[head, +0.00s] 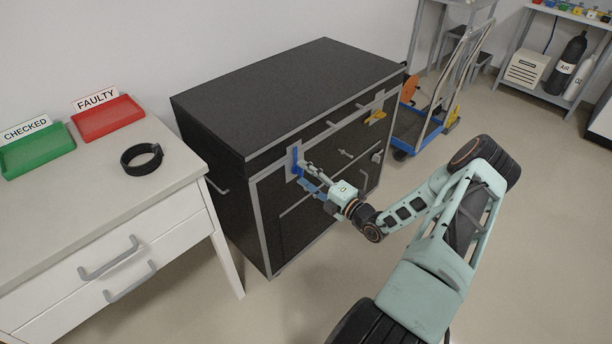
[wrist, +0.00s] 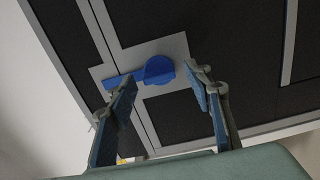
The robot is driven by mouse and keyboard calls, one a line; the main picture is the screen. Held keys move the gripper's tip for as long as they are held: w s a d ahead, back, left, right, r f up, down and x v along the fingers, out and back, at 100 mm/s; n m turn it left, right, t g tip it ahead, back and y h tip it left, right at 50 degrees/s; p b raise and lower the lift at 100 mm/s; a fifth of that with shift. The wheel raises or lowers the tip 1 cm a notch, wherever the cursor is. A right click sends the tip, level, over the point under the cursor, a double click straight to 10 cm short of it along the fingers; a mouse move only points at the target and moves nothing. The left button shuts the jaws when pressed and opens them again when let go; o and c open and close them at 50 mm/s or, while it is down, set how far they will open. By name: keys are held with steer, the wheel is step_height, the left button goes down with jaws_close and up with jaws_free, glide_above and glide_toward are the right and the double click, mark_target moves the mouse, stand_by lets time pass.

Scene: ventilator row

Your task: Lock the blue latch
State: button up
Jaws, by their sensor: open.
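The blue latch (head: 296,163) is on the front of a black cabinet, near its left upper corner, on a grey plate. In the wrist view the latch shows as a round blue knob (wrist: 159,69) with a flat blue bar (wrist: 118,81) reaching left across a frame seam. My gripper (head: 309,173) is at the cabinet front, close to the latch. In the wrist view my gripper (wrist: 158,88) is open, with one finger on each side of the knob. I cannot tell whether a fingertip touches the plate or the bar.
The black cabinet (head: 290,85) has a yellow latch (head: 375,117) further right on its front. A white drawer table (head: 95,215) stands at the left with a green tray (head: 38,152), a red tray (head: 108,118) and a black ring (head: 142,158). A trolley (head: 430,115) stands behind right. Floor at right is clear.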

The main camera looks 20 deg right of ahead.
steer(key=v, duration=1.2)
steer(key=shift+r, duration=0.1)
